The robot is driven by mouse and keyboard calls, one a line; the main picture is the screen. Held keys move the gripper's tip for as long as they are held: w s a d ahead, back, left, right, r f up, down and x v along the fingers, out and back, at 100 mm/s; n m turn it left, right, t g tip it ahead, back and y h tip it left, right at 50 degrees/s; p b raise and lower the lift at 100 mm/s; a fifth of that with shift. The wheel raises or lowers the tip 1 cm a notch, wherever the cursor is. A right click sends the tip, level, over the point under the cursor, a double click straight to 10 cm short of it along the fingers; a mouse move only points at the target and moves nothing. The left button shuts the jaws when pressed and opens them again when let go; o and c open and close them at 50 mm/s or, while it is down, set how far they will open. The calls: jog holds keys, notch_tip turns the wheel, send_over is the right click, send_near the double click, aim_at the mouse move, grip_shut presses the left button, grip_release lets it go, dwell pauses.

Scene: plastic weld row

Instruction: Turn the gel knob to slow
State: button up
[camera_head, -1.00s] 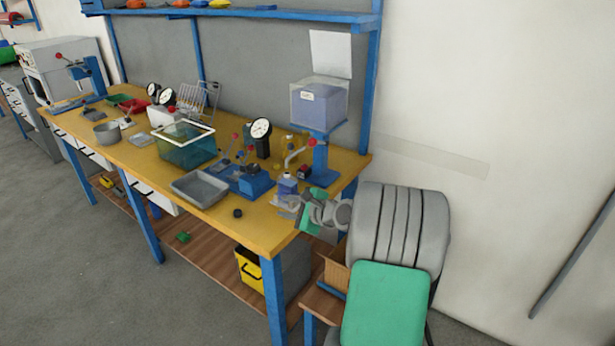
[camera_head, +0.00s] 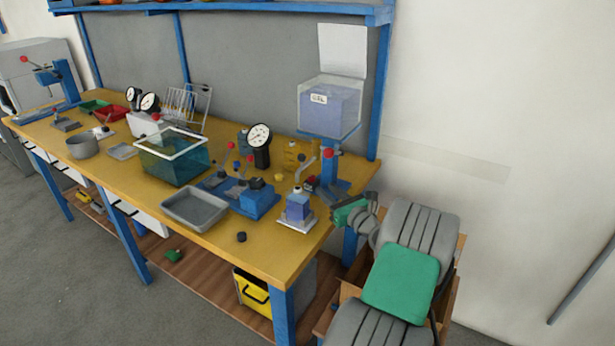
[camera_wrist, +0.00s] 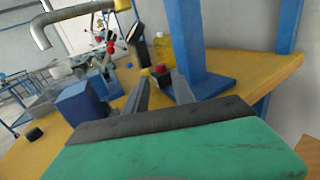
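The clear tank labelled GEL (camera_head: 331,103) stands on a blue post (camera_head: 333,178) at the bench's back right. A grey spout (camera_head: 307,167) comes off it, with a red knob (camera_head: 327,153) beside it. A small red-and-black part (camera_head: 311,183) sits low by the post; it shows as a red knob in the wrist view (camera_wrist: 159,70). I cannot tell which is the gel knob or read any setting.
A blue block (camera_head: 298,207) on a white plate stands left of my gripper, with a blue fixture (camera_head: 253,200) and grey tray (camera_head: 195,208) farther left. A black cap (camera_head: 241,237) lies near the front edge. Yellow bottles (camera_wrist: 163,49) stand behind the knob.

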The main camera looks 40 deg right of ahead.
aim_at(314, 178)
jog(key=w, duration=0.4)
jog(key=w+d, duration=0.1)
jog(key=w, duration=0.2)
jog(key=shift+c, duration=0.5)
grip_shut()
